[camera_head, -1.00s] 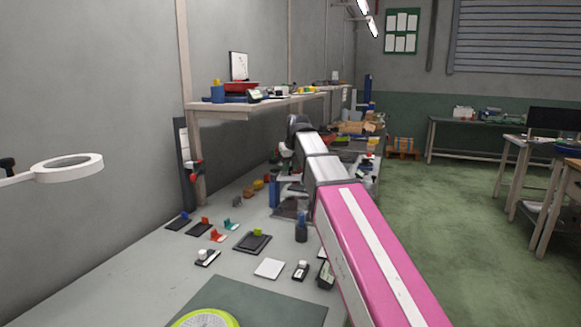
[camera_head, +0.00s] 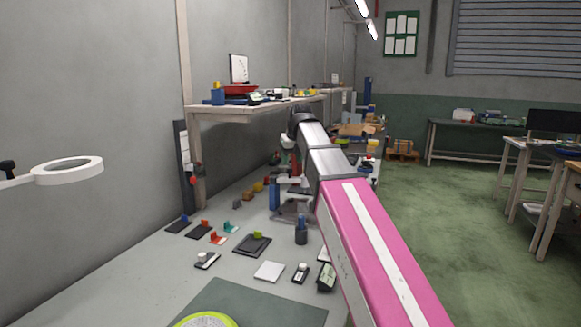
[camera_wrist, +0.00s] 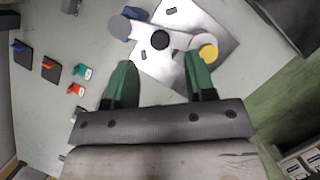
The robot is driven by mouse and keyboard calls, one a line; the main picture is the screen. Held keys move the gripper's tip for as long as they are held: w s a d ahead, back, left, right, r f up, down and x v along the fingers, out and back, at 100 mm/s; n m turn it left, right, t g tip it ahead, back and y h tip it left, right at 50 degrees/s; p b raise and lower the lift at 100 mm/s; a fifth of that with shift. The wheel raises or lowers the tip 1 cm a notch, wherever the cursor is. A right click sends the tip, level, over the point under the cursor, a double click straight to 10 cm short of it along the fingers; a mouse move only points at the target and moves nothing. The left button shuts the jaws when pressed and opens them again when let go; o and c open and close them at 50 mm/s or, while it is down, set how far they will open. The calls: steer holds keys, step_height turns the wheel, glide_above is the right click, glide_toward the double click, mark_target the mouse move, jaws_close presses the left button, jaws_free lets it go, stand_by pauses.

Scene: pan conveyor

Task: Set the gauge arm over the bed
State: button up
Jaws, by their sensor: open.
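The gauge stand shows in the wrist view as a pale plate, taken as the bed (camera_wrist: 205,22), with a light arm, taken as the gauge arm (camera_wrist: 138,29), reaching over part of it. A black disc (camera_wrist: 160,40) is near the arm's middle, and a yellow round knob (camera_wrist: 208,53) is at the right. A blue-grey round part (camera_wrist: 119,27) is at the left. My gripper (camera_wrist: 160,62) is open, its green fingers apart just short of the black disc, with nothing between them. In the head view the stand's blue column (camera_head: 274,193) shows, but my arm hides much of the stand and my gripper.
Small coloured clips on dark pads (camera_head: 199,231) lie left on the bench. A shelf (camera_head: 232,112) overhangs behind. A ring lamp (camera_head: 68,171) stands at left.

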steer(key=shift+v, duration=2.95)
